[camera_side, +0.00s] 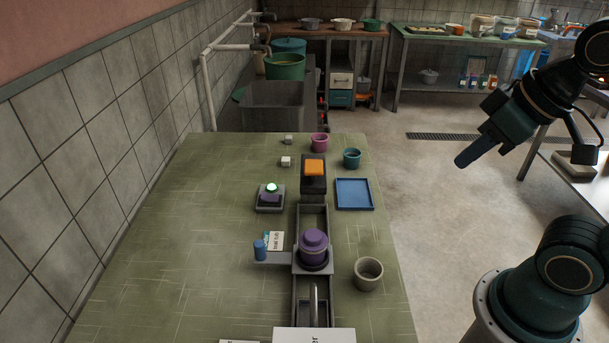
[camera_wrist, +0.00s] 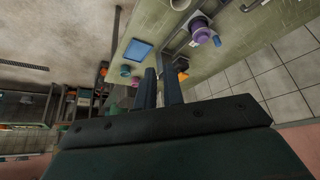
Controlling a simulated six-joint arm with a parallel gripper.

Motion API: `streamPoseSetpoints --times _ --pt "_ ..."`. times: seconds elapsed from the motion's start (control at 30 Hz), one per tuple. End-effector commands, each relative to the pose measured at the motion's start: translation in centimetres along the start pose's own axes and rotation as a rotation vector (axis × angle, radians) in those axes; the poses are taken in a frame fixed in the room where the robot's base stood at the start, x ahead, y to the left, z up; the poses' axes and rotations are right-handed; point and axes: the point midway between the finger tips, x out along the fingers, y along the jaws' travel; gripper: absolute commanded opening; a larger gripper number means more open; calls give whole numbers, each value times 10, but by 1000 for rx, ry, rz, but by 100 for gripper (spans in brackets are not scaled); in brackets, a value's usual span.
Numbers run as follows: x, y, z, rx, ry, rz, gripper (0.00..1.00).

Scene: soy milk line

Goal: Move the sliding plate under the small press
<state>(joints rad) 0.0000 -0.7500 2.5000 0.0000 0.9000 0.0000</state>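The sliding plate (camera_side: 278,258) sits on a dark straight track, with a grey arm to the left carrying an upright blue knob (camera_side: 260,250). A purple lidded pot (camera_side: 313,247) stands on the plate; it also shows in the wrist view (camera_wrist: 201,34). The small press (camera_side: 314,172), dark with an orange top, stands at the far end of the track, apart from the pot. My gripper (camera_side: 462,160) is raised to the right of the table, far from the plate. In the wrist view, its two blue fingers (camera_wrist: 159,80) are apart with nothing between them.
A blue tray (camera_side: 354,194) and teal cup (camera_side: 352,158) lie right of the press, a purple cup (camera_side: 319,142) behind it. A grey cup (camera_side: 368,273) stands right of the track. A small device (camera_side: 270,199) with a glowing green top is left. The table's left side is clear.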

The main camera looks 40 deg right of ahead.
Motion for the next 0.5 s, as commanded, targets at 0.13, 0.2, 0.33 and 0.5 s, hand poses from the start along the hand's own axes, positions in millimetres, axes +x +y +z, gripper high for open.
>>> streamPoseSetpoints --times 0.13,0.2,0.33,0.5 --pt "0 -1 -3 -3 -4 -2 39" --pt "0 -2 -7 -7 -11 -5 43" --pt "2 -6 -20 -17 -32 -13 43" --pt "8 -14 -45 -41 -74 -27 43"
